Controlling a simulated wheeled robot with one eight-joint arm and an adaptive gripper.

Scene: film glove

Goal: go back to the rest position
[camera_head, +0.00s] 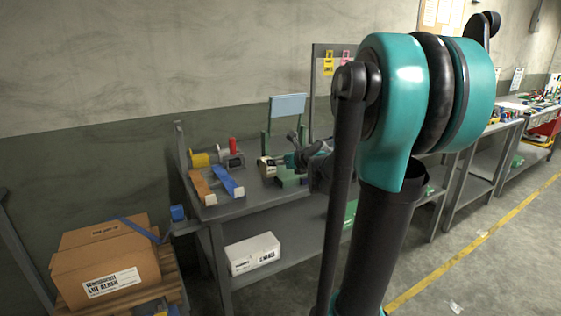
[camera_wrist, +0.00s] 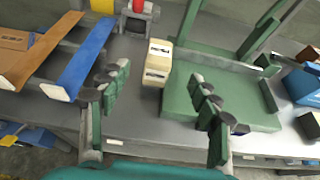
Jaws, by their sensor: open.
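My gripper (camera_wrist: 158,84) is open in the wrist view, its two green and black fingers spread wide with nothing between them. It is above the front part of the grey workbench (camera_wrist: 140,128). Beyond the fingers stand small cream boxes (camera_wrist: 157,66). A green tray-like fixture (camera_wrist: 245,97) lies on the right, partly covered by the right finger. In the head view my gripper (camera_head: 292,160) is over the bench, small and partly hidden behind my arm, which fills the centre right.
An orange piece (camera_head: 202,187) and a blue piece (camera_head: 228,182) lie at the bench's left. A white box (camera_head: 252,253) sits on the lower shelf. A cardboard box (camera_head: 107,262) is on a pallet at left. Free floor (camera_head: 480,265) lies at right.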

